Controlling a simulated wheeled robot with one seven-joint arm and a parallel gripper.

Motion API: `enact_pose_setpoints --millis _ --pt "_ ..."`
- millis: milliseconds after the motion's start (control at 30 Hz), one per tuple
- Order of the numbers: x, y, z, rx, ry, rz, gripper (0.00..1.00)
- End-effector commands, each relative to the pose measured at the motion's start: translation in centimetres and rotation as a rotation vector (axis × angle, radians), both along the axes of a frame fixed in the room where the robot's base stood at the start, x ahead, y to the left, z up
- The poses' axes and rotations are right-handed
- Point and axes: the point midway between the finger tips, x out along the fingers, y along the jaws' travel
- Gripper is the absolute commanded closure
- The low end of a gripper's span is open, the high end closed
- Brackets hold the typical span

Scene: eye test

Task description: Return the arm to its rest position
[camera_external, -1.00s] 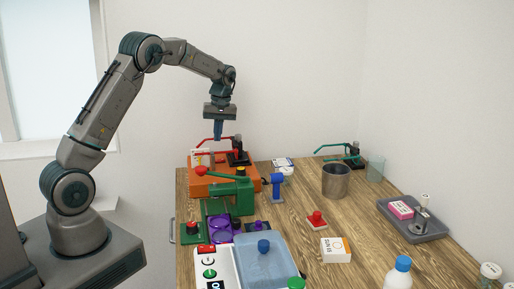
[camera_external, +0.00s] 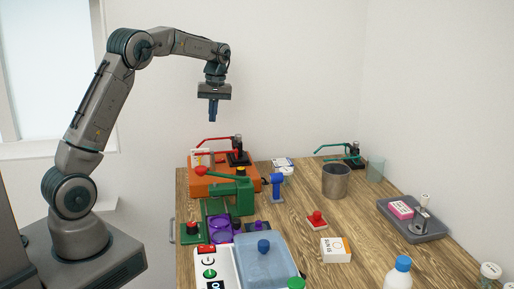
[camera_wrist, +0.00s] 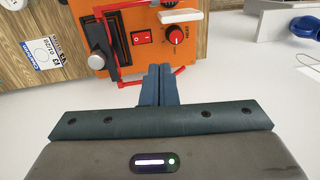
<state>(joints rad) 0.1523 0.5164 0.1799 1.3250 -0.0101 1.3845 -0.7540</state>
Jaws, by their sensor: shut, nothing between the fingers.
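My arm (camera_external: 98,108) rises from my base at the left and bends over toward the table. My gripper (camera_external: 213,117) points down in the air above the back left of the table, clear of everything below. Its fingers are shut with nothing between them. In the wrist view my gripper (camera_wrist: 158,72) shows as two dark fingers pressed together. Beneath it lies an orange box (camera_external: 205,187) with a red handle on a dark clamp. In the wrist view the orange box (camera_wrist: 128,50) shows a red switch and a red knob.
Below the gripper stand a green lever press (camera_external: 235,195) and a blue post (camera_external: 277,185). A metal cup (camera_external: 335,182), a grey tray (camera_external: 437,230), a white box (camera_external: 336,250) and a bottle (camera_external: 398,275) stand to the right on the wooden table (camera_external: 375,235). The air around the arm is free.

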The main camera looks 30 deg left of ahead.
Motion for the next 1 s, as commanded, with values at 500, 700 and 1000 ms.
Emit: enact_pose_setpoints --millis 500,700,1000 --pt "-14.7 1.0 5.1 -0.078 -0.161 -0.342 1.0" --pt "-21.1 0.8 4.6 -0.069 -0.225 -0.49 1.0" --pt "-29.5 0.5 1.7 -0.02 -0.303 -0.692 1.0"
